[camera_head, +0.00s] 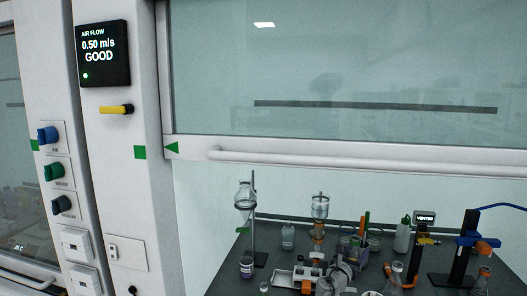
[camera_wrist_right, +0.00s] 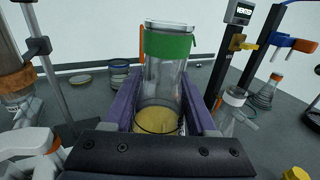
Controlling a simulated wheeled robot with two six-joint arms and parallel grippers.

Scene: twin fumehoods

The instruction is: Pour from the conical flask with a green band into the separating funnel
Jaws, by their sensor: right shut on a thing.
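The conical flask with a green band (camera_wrist_right: 168,42) fills the middle of the right wrist view. It is clear glass, upright, with yellow liquid at its bottom. My right gripper (camera_wrist_right: 163,112) is shut on it, with purple fingers on both sides of the glass. In the head view my right gripper (camera_head: 346,262) is over the bench, and the flask's green band (camera_head: 355,241) shows small just behind it. The separating funnel (camera_head: 244,196) hangs on a stand at the left of the bench, well to the left of my right gripper. My left gripper is not in view.
A filter assembly (camera_head: 319,207) with a brown collar stands between the separating funnel and my right gripper. A beaker (camera_wrist_right: 120,72) is behind the flask. A purple-labelled bottle (camera_head: 247,265) stands near the funnel's stand. A raised sash with a handle bar (camera_head: 360,165) spans above.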

